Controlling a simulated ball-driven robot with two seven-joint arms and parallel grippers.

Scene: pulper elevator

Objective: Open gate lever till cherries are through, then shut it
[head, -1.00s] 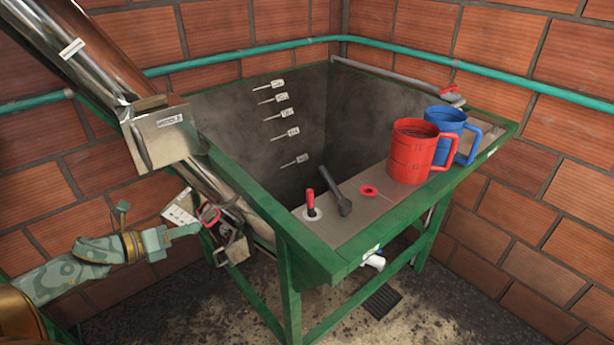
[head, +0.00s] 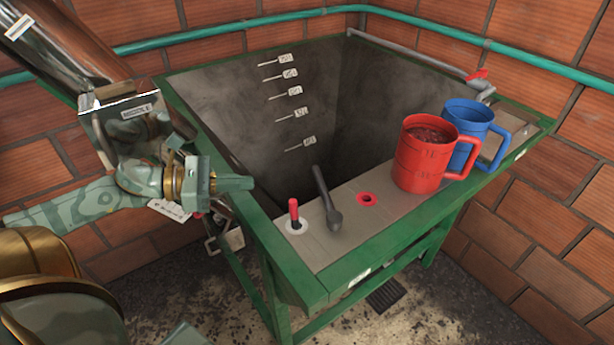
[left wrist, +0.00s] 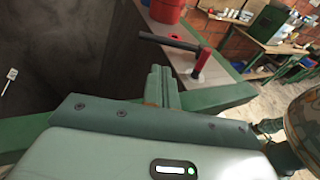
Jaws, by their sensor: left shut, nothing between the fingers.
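A short lever with a red grip (head: 294,212) stands upright on the tank's front ledge. A dark bar with a knobbed end (head: 325,200) leans beside it, over the ledge edge. I cannot tell which is the gate lever. My left gripper (head: 236,184) is shut and empty, left of both and over the tank's left rim. In the left wrist view its closed fingers (left wrist: 160,85) point towards the red-gripped lever (left wrist: 203,60), apart from it. A red mug (head: 425,160) on the ledge holds dark red contents, perhaps cherries. The tank's bottom is hidden.
The green-framed tank has level tags on its back wall (head: 225,90). A blue mug (head: 470,117) stands behind the red one. A red ring (head: 367,199) lies on the ledge (head: 345,237). A metal elevator tube (head: 85,45) slants down at left, close to my arm.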

